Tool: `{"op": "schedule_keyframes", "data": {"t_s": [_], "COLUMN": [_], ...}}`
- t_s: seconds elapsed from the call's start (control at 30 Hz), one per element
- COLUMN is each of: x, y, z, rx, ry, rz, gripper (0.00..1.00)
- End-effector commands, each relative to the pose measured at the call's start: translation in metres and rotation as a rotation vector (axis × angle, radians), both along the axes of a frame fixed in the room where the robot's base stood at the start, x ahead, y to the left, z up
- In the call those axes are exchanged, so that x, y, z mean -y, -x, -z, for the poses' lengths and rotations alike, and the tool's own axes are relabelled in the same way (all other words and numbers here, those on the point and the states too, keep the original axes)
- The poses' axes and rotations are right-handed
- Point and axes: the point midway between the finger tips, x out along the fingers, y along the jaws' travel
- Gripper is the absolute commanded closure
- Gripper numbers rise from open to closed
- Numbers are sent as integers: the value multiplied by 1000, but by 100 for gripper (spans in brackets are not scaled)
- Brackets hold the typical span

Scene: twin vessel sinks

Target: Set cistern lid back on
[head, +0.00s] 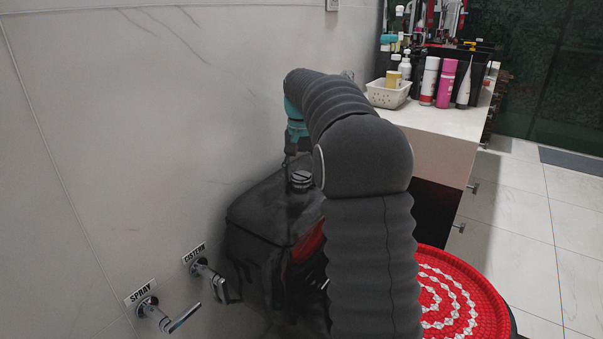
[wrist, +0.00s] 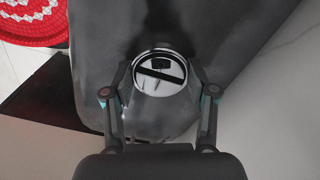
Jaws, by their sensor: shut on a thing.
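The black cistern (head: 262,262) stands against the marble wall. Its dark lid (head: 262,215) is at the top of the cistern, with a round chrome button (head: 301,181) on it. My gripper (head: 296,158) points down at the lid, partly hidden by my arm. In the wrist view my gripper (wrist: 160,68) has a finger on each side of the chrome button (wrist: 160,73) and is shut on the lid at the button. The dark lid surface (wrist: 215,35) spreads around it. Whether the lid sits flush all round I cannot tell.
Two wall taps, labelled spray (head: 150,308) and cistern (head: 205,268), stick out at lower left. A red round seat cover (head: 460,295) is at lower right. A white counter (head: 440,120) with bottles and a white basket (head: 388,94) stands behind. Open tiled floor lies right.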

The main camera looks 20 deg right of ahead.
Motion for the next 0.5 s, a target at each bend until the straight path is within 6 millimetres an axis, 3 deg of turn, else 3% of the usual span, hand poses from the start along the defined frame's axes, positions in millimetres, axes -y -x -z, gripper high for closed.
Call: {"op": "schedule_keyframes", "data": {"t_s": [0.1,0.13,0.23,0.5], "x": [0,0,0,0], "y": [0,0,0,0], "z": [-2,-2,-2,1], "rx": [3,3,3,-2], "ry": [1,1,1,0], "rz": [0,0,0,0], "gripper": [100,38,13,13]}}
